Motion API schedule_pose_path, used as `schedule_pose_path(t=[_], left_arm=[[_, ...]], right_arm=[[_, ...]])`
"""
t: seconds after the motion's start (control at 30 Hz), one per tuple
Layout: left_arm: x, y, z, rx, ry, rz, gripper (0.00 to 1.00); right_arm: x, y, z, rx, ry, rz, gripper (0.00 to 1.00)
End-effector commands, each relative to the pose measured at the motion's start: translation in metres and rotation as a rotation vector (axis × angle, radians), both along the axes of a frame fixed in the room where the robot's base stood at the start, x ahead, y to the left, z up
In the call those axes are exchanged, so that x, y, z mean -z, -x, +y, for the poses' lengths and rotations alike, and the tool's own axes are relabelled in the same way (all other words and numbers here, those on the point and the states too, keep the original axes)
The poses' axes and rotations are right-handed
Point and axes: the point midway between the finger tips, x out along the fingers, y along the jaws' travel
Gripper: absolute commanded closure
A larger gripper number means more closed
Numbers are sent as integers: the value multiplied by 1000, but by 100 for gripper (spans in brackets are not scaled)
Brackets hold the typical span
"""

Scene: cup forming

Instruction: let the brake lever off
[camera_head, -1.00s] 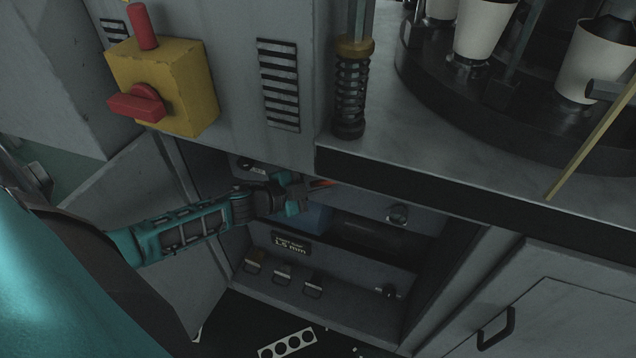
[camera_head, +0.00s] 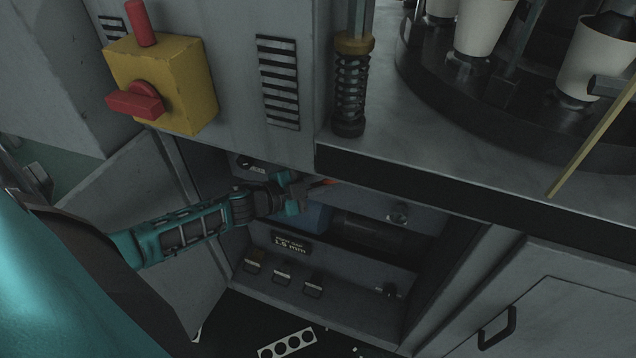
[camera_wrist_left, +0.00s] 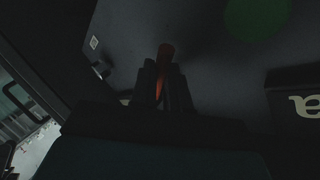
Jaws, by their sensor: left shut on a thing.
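The brake lever (camera_head: 323,182) shows as an orange-red handle inside the open lower cabinet of the machine. My left gripper (camera_head: 300,190) reaches into the cabinet from the left and is shut on the lever. In the left wrist view the lever's orange end (camera_wrist_left: 166,50) sticks out past the two dark fingers (camera_wrist_left: 164,85), and a strip of it shows between them. The lever's pivot end is hidden. My right gripper is in neither view.
A blue motor-like cylinder (camera_head: 316,216) lies behind the gripper. A dark sign reading 1.5 mm (camera_head: 291,243) and several small latches (camera_head: 282,277) are below. The cabinet door (camera_head: 150,205) stands open at left. A yellow switch box (camera_head: 180,85) is above.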

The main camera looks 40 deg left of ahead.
Motion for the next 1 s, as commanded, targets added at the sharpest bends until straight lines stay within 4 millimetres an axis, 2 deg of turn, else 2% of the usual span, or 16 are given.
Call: schedule_pose_path(t=[0.27, 0.5, 1.0], left_arm=[[16, -1, -6, -2, 170, -41, 100], [26, -4, -16, -2, 386, -93, 100], [36, -9, -39, -1, 788, -189, 100]], right_arm=[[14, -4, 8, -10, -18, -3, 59], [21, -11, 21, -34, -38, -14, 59], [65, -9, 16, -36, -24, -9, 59]])
